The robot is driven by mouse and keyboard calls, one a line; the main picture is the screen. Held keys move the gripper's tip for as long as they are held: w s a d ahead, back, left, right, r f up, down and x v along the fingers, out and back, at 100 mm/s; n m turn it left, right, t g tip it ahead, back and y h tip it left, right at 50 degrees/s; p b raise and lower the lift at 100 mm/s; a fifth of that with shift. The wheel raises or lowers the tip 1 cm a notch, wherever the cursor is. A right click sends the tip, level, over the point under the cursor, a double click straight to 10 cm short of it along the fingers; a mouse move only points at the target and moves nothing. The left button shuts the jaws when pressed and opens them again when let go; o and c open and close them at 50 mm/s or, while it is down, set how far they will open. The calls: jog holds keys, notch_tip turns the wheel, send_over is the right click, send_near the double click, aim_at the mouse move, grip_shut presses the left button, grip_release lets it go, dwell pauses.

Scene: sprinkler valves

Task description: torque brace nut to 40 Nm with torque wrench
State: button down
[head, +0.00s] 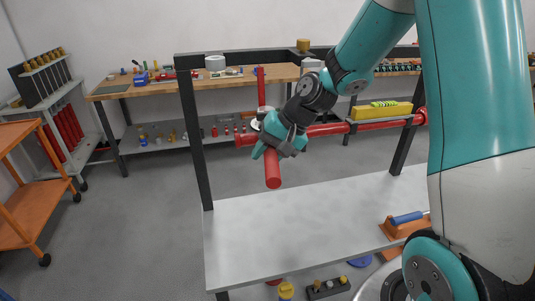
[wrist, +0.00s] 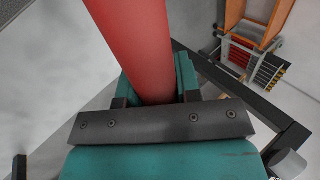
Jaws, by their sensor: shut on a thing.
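My gripper (head: 270,147) is shut on a thick red cylinder (head: 272,172), whose rounded end points down and towards me. In the wrist view the cylinder (wrist: 134,45) runs between the teal jaws (wrist: 155,85). I cannot tell whether it is the torque wrench's handle or a piece of pipe. A horizontal red pipe (head: 328,129) passes behind my gripper across the dark frame. A thinner red upright (head: 261,87) rises just behind, with a grey fitting (head: 264,111) at its foot. The brace nut cannot be made out; my gripper covers part of this area.
A dark frame (head: 193,135) surrounds the pipe above a white bench top (head: 310,215). An orange tool with a blue handle (head: 407,217) sits on the bench. An orange cart (head: 40,200) stands left; the floor between is clear.

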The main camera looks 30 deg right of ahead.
jog(key=shift+w+a, duration=0.3)
jog(key=shift+a, duration=0.1)
dwell(0.5)
jog(key=shift+w+a+m+t+h, duration=0.3)
jog(key=shift+w+a+m+t, duration=0.25)
jog(key=shift+a+m, duration=0.25)
jog(key=shift+w+a+m+p, duration=0.3)
jog(key=shift+w+a+m, duration=0.1)
jog(key=shift+w+a, duration=0.1)
dwell(0.7)
jog(key=shift+w+a+t+h, duration=0.2)
jog(key=shift+a+t+h, duration=0.05)
jog(key=shift+h, duration=0.05)
jog(key=shift+w+a+m, duration=0.45)
jog(key=shift+w+m, duration=0.05)
jog(key=shift+m, duration=0.1)
jog(key=shift+w+a+m+t, duration=0.4)
jog(key=shift+w+a, duration=0.05)
jog(key=shift+w, duration=0.05)
jog(key=shift+w+a+h+p, duration=0.15)
jog(key=shift+w+h+p, duration=0.15)
jog(key=shift+p, duration=0.05)
dwell(0.5)
